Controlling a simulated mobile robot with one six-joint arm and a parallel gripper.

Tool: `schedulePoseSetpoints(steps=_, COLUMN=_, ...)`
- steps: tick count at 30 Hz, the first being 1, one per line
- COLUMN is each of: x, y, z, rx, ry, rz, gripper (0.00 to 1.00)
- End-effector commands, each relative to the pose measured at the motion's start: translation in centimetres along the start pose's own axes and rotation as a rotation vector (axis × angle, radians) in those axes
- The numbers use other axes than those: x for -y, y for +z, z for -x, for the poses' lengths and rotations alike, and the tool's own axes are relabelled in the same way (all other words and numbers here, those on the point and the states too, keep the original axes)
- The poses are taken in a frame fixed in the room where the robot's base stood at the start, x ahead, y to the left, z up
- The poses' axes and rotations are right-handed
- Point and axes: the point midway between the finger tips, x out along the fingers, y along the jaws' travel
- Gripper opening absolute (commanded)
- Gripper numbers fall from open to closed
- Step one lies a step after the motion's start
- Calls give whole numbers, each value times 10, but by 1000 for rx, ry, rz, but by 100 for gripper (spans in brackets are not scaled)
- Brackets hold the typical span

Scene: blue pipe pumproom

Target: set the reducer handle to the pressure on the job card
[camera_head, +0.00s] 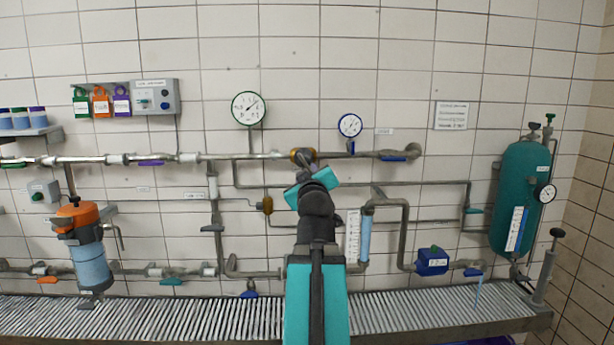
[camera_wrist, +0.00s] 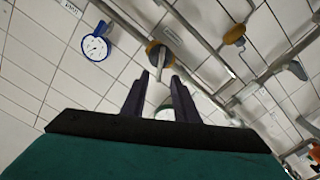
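The reducer is a brass-coloured fitting (camera_head: 300,155) on the upper pipe; the wrist view shows its yellow-brown body (camera_wrist: 157,50) with a pale lever handle (camera_wrist: 161,66). My gripper (camera_head: 311,165) is raised in front of the reducer and partly covers it. In the wrist view my gripper (camera_wrist: 160,76) has its two dark fingers apart, with the handle's end at or between the tips; contact cannot be told. A blue-rimmed gauge (camera_head: 350,125) is right of the reducer, a green-rimmed gauge (camera_head: 249,108) left. A white sheet (camera_head: 451,115), possibly the job card, has unreadable text.
The upper pipe (camera_head: 235,156) and thinner pipes run along the tiled wall around my arm. An orange-topped filter (camera_head: 80,225) stands left and a green tank (camera_head: 522,190) right. A ribbed ledge (camera_head: 420,305) runs below.

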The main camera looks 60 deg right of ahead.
Motion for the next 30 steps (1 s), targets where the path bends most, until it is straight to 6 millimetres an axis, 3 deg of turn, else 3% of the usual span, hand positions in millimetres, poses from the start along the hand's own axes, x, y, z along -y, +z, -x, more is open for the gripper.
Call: schedulePoseSetpoints(steps=30, x=1, y=2, z=48, rx=0, ry=0, rz=0, gripper=27)
